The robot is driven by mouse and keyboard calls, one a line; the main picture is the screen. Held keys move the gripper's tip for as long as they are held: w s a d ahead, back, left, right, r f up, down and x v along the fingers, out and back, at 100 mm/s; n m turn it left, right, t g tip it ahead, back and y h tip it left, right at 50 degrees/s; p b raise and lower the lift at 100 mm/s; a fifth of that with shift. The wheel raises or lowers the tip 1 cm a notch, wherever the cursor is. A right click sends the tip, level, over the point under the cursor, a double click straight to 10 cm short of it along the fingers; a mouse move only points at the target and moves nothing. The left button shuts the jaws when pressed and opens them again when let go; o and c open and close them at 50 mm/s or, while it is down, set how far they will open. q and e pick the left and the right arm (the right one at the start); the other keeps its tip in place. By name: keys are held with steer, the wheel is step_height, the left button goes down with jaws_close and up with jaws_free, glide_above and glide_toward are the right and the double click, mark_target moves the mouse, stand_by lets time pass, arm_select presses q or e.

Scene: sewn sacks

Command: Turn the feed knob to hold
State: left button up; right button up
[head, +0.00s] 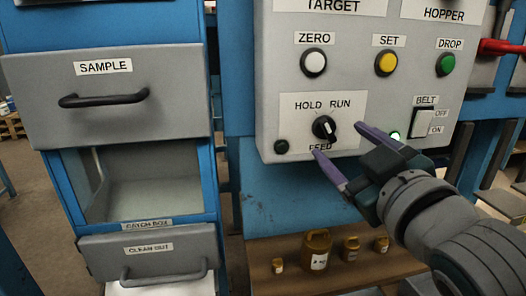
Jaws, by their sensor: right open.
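The feed knob (324,127) is a small black knob with a white mark, on a pale plate on the grey control panel (283,88). HOLD is printed above it to the left, RUN above it to the right, FEED below. Its mark is small and seems to lean toward RUN, but I cannot be sure. My right gripper (339,140) comes in from the lower right, open, with two purple fingers. One fingertip shows right of the knob, the other below it over the FEED label. The knob shows between them, and I see no clear contact. My left gripper is out of view.
ZERO (314,63), SET (386,63) and DROP (446,64) buttons sit above. A BELT switch (424,122) is at right, near a lit green lamp (395,135). A SAMPLE drawer (117,95) is at left. Brown containers (317,250) stand on a shelf below.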

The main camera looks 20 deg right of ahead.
steer(key=v, duration=0.6)
steer(key=shift+b, duration=0.3)
steer(key=s+a+f+m+g+y+p, duration=0.15)
steer(key=s+a+f+g, duration=0.25)
steer(key=s+f+g, duration=0.4)
steer(key=s+a+f+g+y+b, duration=0.1)
steer(key=s+a+f+g+y, duration=0.25)
steer(key=s+g, duration=0.4)
step_height(320, 180, up, 37)
steer(key=s+t+p, duration=0.1)
steer(key=p, duration=3.7)
steer(key=shift+s+r+h, duration=0.15)
steer(key=shift+h, duration=0.25)
steer(key=shift+t, duration=0.25)
